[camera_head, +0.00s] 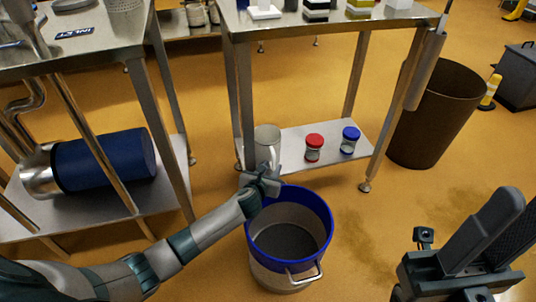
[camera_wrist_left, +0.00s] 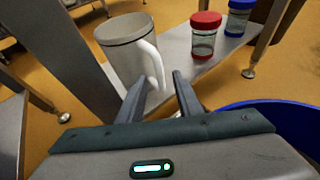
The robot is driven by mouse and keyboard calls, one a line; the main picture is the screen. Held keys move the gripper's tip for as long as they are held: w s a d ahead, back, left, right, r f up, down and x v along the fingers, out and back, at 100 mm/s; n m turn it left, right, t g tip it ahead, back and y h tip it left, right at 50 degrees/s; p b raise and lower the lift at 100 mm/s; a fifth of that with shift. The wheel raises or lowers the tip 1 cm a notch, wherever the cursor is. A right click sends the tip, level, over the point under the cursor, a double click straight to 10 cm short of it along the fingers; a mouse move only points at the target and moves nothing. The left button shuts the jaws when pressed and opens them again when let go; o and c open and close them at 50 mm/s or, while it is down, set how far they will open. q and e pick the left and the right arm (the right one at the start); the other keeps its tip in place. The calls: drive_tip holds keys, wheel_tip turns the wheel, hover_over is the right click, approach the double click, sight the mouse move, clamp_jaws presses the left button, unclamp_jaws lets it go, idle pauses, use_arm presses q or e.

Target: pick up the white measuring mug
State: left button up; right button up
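The white measuring mug (camera_head: 267,136) stands upright on the lower shelf of the middle table, close to a table leg. In the left wrist view the mug (camera_wrist_left: 124,48) shows its grey-looking inside and its handle (camera_wrist_left: 152,62) turned towards my gripper. My left gripper (camera_head: 268,172) is just in front of the mug. In the wrist view its two fingers (camera_wrist_left: 159,78) are apart, with the handle's lower part showing between the tips; I see no grip on it. Part of my right gripper shows at the lower right of the head view; its opening is unclear.
A blue-rimmed bucket (camera_head: 256,240) stands on the floor just below my left gripper. A red-lidded jar (camera_head: 314,148) and a blue-lidded jar (camera_head: 349,140) stand right of the mug on the shelf (camera_head: 290,160). A brown bin (camera_head: 433,118) stands further right.

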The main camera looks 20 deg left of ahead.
use_arm(q)
drive_tip(key=shift+b+x, duration=0.3)
drive_tip(key=shift+x, duration=0.7)
drive_tip(key=shift+f, duration=0.1)
clamp_jaws()
